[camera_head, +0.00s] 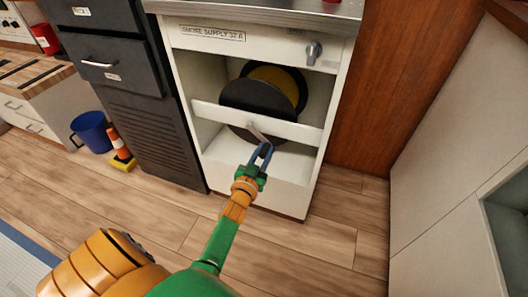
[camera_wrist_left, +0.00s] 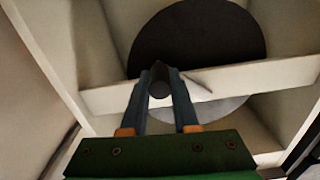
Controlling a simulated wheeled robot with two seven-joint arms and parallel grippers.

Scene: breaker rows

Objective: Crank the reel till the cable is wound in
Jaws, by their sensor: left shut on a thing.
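The reel (camera_head: 250,97) sits inside an open-fronted white cabinet, with a large dark disc in front and a yellow part (camera_head: 272,76) behind it. A white crossbar (camera_head: 290,131) runs in front of the reel. A grey crank (camera_head: 257,130) stands out in front of this bar. My left gripper (camera_head: 265,149) is shut on the crank's handle. In the left wrist view the dark handle (camera_wrist_left: 160,88) sits between the two blue-grey fingers, and the crank arm (camera_wrist_left: 198,83) goes off to the right. I cannot make out a loose cable. My right gripper is not in view.
The white cabinet (camera_head: 211,147) carries a supply label and a grey knob (camera_head: 313,52) at its top right. The wooden floor (camera_head: 310,250) in front is clear.

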